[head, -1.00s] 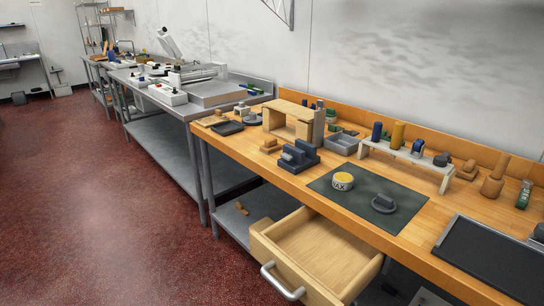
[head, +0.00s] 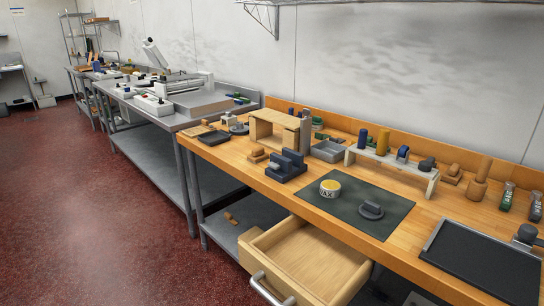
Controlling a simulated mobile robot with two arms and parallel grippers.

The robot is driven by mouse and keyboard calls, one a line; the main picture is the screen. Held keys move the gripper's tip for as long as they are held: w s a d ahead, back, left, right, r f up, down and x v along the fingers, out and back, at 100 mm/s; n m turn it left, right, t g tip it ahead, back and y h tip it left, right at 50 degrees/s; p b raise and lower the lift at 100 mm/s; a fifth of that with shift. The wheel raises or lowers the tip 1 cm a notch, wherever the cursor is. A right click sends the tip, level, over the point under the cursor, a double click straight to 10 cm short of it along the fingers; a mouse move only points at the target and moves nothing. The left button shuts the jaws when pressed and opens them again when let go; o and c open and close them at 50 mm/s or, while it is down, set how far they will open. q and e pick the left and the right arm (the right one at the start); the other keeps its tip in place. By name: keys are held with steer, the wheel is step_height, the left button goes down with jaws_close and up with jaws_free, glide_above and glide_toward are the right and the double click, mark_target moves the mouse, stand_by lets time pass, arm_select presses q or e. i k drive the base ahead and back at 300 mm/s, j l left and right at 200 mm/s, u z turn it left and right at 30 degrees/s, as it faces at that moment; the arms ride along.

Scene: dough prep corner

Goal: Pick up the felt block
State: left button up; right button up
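I cannot tell for sure which thing is the felt block. A dark grey piece with a raised grip (head: 370,210) lies on the dark green mat (head: 393,222) on the wooden bench. A stepped dark blue-grey block (head: 287,167) stands left of the mat. Small brown blocks (head: 256,155) lie further left, and another brown piece (head: 231,218) lies on the shelf below. Neither of my grippers is in view.
A yellow-topped wax tin (head: 330,187) sits on the mat. An open, empty-looking wooden drawer (head: 306,262) juts out below the bench front. A white riser (head: 392,166) and wooden arch (head: 275,120) stand behind. A black tray (head: 484,262) lies right. Red floor is clear at left.

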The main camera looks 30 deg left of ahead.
mark_target(257, 155)
steer(key=i+j+z, duration=0.1)
steer(key=j+z, duration=0.65)
steer(key=j, duration=0.15)
steer(key=i+j, duration=0.05)
